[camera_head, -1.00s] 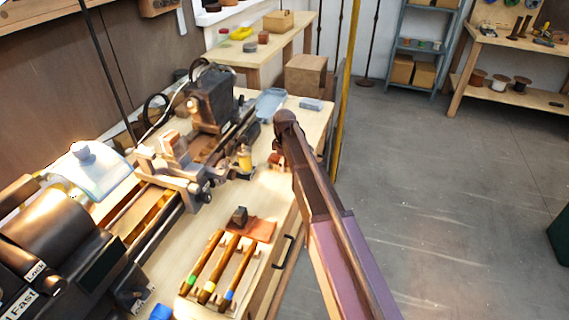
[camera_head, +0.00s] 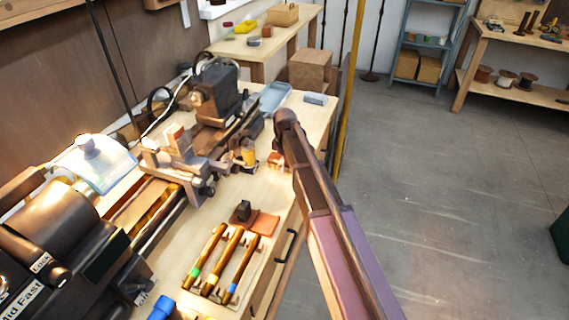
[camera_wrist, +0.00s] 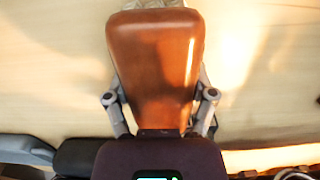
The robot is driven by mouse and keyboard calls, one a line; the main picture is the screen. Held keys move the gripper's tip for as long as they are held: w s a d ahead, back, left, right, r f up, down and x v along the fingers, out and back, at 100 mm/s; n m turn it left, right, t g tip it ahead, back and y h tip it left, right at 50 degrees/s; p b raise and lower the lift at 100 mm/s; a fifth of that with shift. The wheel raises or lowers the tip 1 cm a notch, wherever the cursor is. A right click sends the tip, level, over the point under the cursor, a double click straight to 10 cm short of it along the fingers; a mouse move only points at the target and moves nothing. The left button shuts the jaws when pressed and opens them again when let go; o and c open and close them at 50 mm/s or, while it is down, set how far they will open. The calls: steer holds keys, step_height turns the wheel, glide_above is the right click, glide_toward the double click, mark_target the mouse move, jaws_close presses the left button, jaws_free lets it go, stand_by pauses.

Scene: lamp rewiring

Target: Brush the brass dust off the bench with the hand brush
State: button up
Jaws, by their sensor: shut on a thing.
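My gripper (camera_wrist: 161,112) is shut on the hand brush, with one grey finger on each side of it. The brush's smooth orange-brown wooden body (camera_wrist: 155,58) fills the middle of the wrist view, and a pale bristle-like edge shows at its far end. In the head view my arm reaches over the right side of the pale wooden bench (camera_head: 262,192). There the gripper end is mostly hidden by the arm, and a small reddish-brown part shows beside it. I cannot make out the brass dust clearly in either view.
A lathe with a dark headstock (camera_head: 50,225) runs along the bench. Several colour-banded wooden-handled tools (camera_head: 222,262) lie in a rack near the front edge, beside a dark block (camera_head: 242,211) on a reddish pad. A blue tray (camera_head: 273,98) sits farther back. Open floor lies right.

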mark_target(281, 174)
steer(key=shift+s, duration=0.15)
steer(key=shift+s+a+f, duration=0.1)
steer(key=shift+s+a, duration=0.25)
steer(key=shift+s, duration=0.4)
steer(key=shift+s+a+f, duration=0.1)
steer(key=shift+s+a, duration=0.25)
steer(key=shift+s, duration=0.4)
steer(key=shift+r, duration=0.1)
steer(key=shift+w+r+p, duration=0.1)
steer(key=shift+r+p, duration=2.8)
steer(key=shift+r, duration=0.05)
steer(key=shift+r, duration=0.1)
steer(key=shift+r+p, duration=1.45)
steer(key=shift+p, duration=0.05)
